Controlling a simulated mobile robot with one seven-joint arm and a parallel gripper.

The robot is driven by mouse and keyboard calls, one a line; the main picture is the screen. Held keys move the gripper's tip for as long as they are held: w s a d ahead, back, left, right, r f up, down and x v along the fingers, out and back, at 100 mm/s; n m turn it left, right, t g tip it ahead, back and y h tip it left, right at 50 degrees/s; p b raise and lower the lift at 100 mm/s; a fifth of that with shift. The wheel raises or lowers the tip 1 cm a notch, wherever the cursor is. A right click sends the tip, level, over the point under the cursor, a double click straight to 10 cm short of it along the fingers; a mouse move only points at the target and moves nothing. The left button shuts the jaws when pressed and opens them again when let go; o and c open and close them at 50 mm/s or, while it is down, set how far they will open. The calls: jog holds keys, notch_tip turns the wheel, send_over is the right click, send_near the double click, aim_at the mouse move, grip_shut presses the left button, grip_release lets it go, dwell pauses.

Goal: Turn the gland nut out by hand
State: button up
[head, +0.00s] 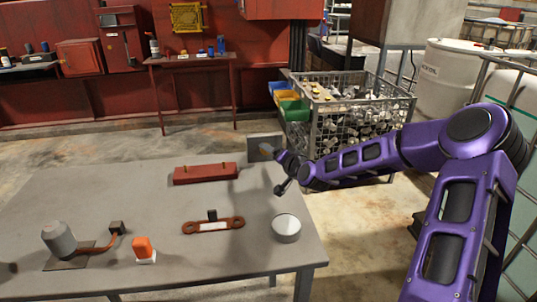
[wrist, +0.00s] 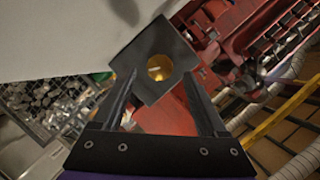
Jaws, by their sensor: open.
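A small brass-coloured round part (wrist: 159,67), which I take for the gland nut, sits in the middle of a dark grey block (wrist: 148,92) in the wrist view. The fingers of my gripper (wrist: 160,80) are apart, one on each side of the block. I cannot tell whether they touch it. In the head view a small brownish part (head: 266,148) shows against a grey upright plate (head: 260,155) at the table's far right corner. My gripper (head: 281,165) is just right of it, its fingers partly hidden by the wrist.
The grey table (head: 110,205) bears a red bar (head: 205,174), an orange link (head: 200,228), a round silver tin (head: 286,228), an orange block (head: 142,248) and a grey motor-like part (head: 60,240). A wire cage (head: 352,112) of parts stands behind my arm.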

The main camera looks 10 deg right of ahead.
jog(key=shift+x, duration=1.55)
grip_shut()
